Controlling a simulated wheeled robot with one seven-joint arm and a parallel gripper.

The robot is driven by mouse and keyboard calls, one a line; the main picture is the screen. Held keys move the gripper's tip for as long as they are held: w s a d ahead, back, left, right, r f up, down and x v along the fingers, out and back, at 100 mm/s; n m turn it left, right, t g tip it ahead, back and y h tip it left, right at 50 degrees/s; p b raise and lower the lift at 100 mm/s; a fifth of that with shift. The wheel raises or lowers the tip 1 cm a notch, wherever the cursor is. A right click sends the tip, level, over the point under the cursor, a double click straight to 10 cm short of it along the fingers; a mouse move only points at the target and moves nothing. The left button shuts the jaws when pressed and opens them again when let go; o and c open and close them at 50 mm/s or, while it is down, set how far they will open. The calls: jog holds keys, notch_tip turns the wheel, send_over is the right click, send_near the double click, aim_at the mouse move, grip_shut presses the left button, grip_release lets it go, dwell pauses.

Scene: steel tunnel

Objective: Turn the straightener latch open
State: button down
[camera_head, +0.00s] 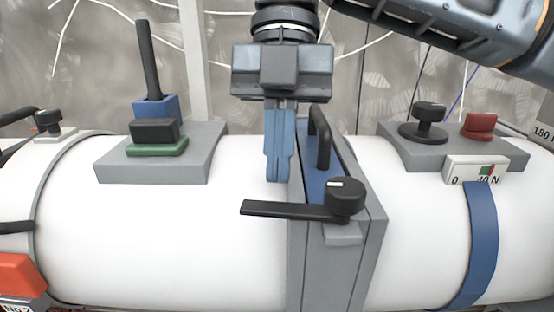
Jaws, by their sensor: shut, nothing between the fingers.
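The latch (285,209) is a black lever on a round black knob with a white mark. It sits on the front of a grey clamp block (362,232) around the white tube, and its arm points left, nearly level. I take this to be the straightener latch. My gripper (279,178) hangs down from the top centre with its blue fingers together and empty. The fingertips are above the lever arm in the picture; I cannot tell the depth gap. A black handle (319,138) stands on a blue panel of the block, just right of the fingers.
A grey mount (190,160) with a black lever in a blue base (152,105) stands left.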

aim_at(271, 201)
jog(key=shift+s+a, duration=0.2)
jog(key=shift+s, duration=0.8)
jog(key=shift+s+a+r+p, duration=0.2)
jog(key=shift+s+p, duration=0.25)
jog(key=shift+p, duration=0.4)
jog(key=shift+s+p, duration=0.3)
jog(key=shift+p, duration=0.35)
jog(key=shift+s+a+f, duration=0.1)
jog(key=shift+s+f, duration=0.05)
jog(key=shift+f, duration=0.1)
jog(key=shift+p, duration=0.3)
